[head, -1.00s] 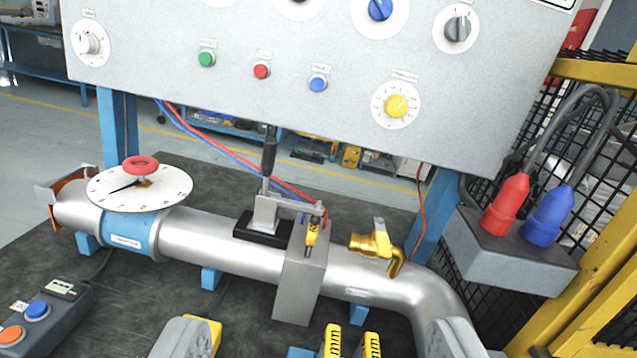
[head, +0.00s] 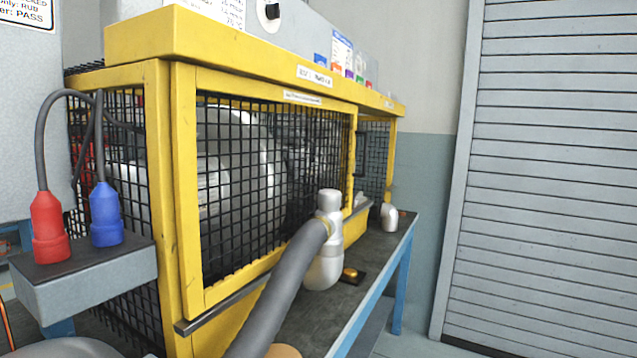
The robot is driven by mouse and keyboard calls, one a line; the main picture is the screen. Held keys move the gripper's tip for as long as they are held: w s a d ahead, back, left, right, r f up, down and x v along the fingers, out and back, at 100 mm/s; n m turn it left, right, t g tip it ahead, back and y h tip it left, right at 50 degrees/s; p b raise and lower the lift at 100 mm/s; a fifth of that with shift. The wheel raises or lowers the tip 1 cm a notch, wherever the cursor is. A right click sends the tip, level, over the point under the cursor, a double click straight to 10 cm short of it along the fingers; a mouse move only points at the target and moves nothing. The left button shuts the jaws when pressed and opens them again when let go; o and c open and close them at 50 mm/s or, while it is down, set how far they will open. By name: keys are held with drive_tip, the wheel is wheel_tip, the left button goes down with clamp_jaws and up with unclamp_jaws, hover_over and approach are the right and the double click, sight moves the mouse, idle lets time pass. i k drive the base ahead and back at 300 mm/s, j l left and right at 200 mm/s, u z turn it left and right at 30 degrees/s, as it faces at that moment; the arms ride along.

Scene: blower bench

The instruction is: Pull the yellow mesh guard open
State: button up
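The yellow mesh guard (head: 187,180) is the framed front panel of a yellow cage in the middle of the head view. Black wire mesh fills its frame, and a light machine body shows through it. The panel looks shut, in line with the cage front. A grey hose (head: 280,285) and a pale pipe fitting (head: 327,240) stand in front of its lower right part and hide some of it. No handle or latch can be made out clearly. My gripper is not in view.
A grey box with a red plug (head: 48,228) and a blue plug (head: 105,214) stands left of the guard, with looping cables. The bench top (head: 378,250) runs along the front of the cage. A grey shutter (head: 545,180) is at the right, with open floor before it.

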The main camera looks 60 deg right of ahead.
sight(185, 78)
drive_tip(key=z, duration=1.5)
drive_tip(key=i+l+z, duration=0.1)
drive_tip(key=i+l, duration=0.2)
drive_tip(key=i+l+z, duration=0.15)
drive_tip(key=i, duration=0.3)
drive_tip(key=l, duration=0.1)
